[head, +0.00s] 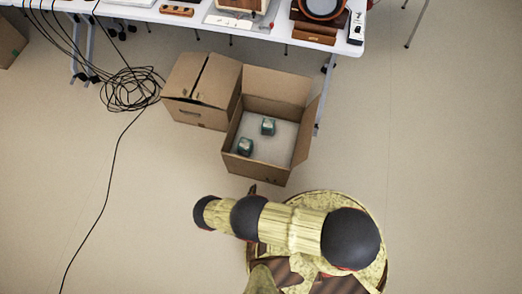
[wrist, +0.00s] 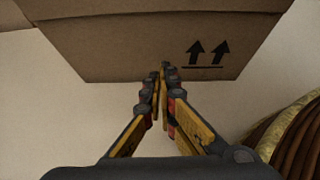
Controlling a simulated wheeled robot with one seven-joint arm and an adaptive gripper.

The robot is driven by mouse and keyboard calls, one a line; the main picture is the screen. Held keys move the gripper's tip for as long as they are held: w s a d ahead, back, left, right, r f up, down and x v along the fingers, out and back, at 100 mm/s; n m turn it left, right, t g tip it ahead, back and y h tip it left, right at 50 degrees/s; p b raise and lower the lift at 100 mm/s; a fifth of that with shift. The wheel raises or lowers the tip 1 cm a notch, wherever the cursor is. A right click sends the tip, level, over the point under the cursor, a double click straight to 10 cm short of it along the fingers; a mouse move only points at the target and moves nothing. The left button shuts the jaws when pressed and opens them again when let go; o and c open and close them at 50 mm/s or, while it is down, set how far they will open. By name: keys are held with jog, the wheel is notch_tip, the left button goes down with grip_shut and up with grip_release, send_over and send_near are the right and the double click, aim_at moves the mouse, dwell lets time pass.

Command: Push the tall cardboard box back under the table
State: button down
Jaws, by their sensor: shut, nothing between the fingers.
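An open cardboard box (head: 257,174) stands on the floor at the front edge of the table (head: 260,38), its flaps spread. A closed cardboard box (head: 197,113) stands against its left side, partly under the table. The open box looks like the taller one, but I am not sure. In the wrist view, a cardboard face (wrist: 125,45) with two black up arrows fills the top. My gripper (wrist: 160,72) is shut and empty, its fingertips overlapping the lower edge of that face. I cannot tell whether they touch it. In the head view my arm mostly hides the gripper.
Two small teal objects (head: 268,127) lie inside the open box. Coiled black cables (head: 132,90) lie on the floor left of the boxes, with one running toward the front. A table leg (head: 325,90) stands right of the open box. Floor further right is clear.

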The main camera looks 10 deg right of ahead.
jog(key=shift+w+d+r, duration=0.1)
jog(key=shift+w+d, duration=1.3)
jog(key=shift+w, duration=2.6)
jog(key=shift+w+d+f, duration=0.1)
jog(key=shift+w+d, duration=1.3)
jog(key=shift+w, duration=2.65)
jog(key=shift+w+d+r, duration=0.1)
jog(key=shift+w+d, duration=1.3)
jog(key=shift+w, duration=2.6)
jog(key=shift+s+a, duration=0.1)
jog(key=s+a, duration=0.2)
jog(key=s, duration=0.5)
jog(key=shift+s+a, duration=0.2)
jog(key=shift+s, duration=0.15)
